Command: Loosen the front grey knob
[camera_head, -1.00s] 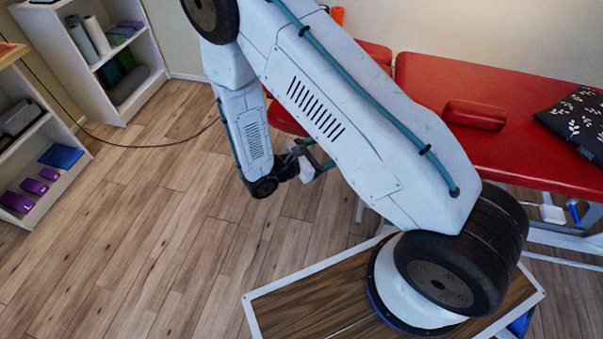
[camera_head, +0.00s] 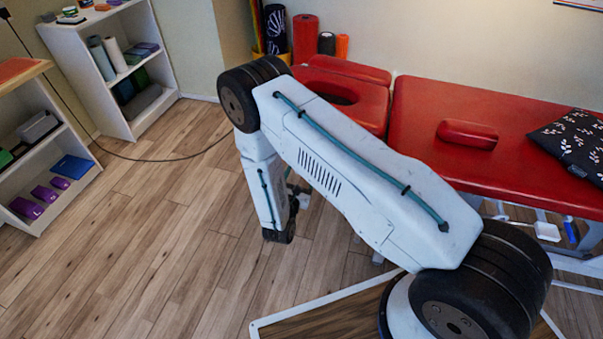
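The red treatment table (camera_head: 520,140) stands at the right, with a separate red head section (camera_head: 345,92) that has a face opening. No grey knob can be made out; the area under the head section is largely hidden behind my arm. My arm reaches from the lower right to the left and bends down in front of the head end. My gripper lies at or behind the lower end of the forearm, near the table's underframe. Its fingers are hidden, so its opening does not show.
A white shelf (camera_head: 72,52) with rolls stands at the back left, and another shelf (camera_head: 12,160) at the left edge. A dark patterned pillow (camera_head: 572,143) lies on the table.

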